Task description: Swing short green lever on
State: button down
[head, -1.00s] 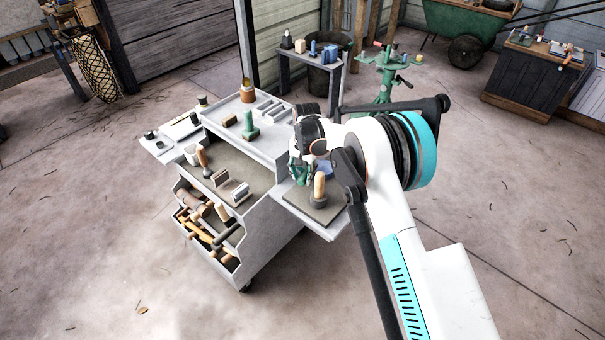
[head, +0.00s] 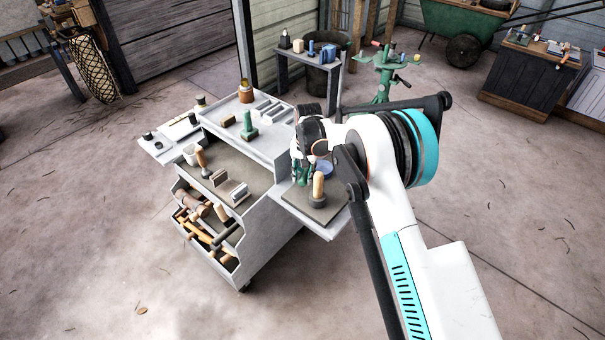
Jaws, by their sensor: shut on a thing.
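My gripper (head: 302,172) points down over the right side shelf of the grey caddy (head: 262,215). Its fingers are shut on a small dark green part, which I take to be the short green lever (head: 299,170). The fingers and wrist hide most of it, so its angle cannot be read. A blue round piece (head: 323,169) shows just right of the fingers. A wooden-handled peg with a dark round base (head: 318,190) stands upright on the shelf's dark pad, in front of the gripper.
A green post on a block (head: 248,126) and a brown pot (head: 245,92) stand on the caddy top. Hand tools fill the lower bin (head: 208,228). A small table (head: 310,60) and a green stand (head: 385,75) are behind.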

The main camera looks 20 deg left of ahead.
jog(key=c, duration=1.3)
grip_release()
jog(key=shift+d+f, duration=0.15)
jog(key=shift+d, duration=0.15)
jog(key=shift+a, duration=0.1)
jog(key=shift+r, duration=0.6)
jog(key=r, duration=1.1)
jog(key=shift+d, duration=0.3)
